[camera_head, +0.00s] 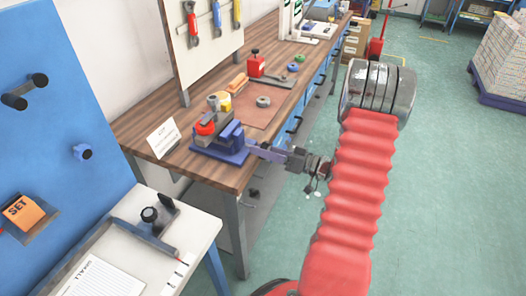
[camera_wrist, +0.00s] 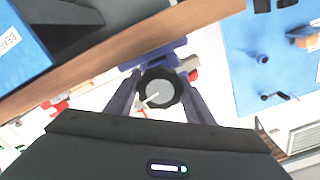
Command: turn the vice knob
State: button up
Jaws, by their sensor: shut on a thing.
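The blue vice (camera_head: 224,144) sits on the near end of the wooden workbench. My gripper (camera_head: 256,149) reaches it from the right at the bench's front edge. In the wrist view, the vice knob (camera_wrist: 160,88) is round, with a black rim and a pale grey face. The two fingers of my gripper (camera_wrist: 159,96) lie on either side of the knob and are shut on it. Part of the blue vice body (camera_wrist: 150,55) shows behind the knob. In the head view the knob is hidden by my gripper.
A white side table (camera_head: 120,255) and a blue panel (camera_head: 60,110) stand at the left. Green floor lies open to the right.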

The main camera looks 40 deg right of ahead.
jog(key=shift+a+f+n, duration=0.15)
jog(key=shift+n, duration=1.15)
jog(key=o, duration=1.1)
jog(key=shift+c, duration=0.2)
jog(key=v, duration=1.4)
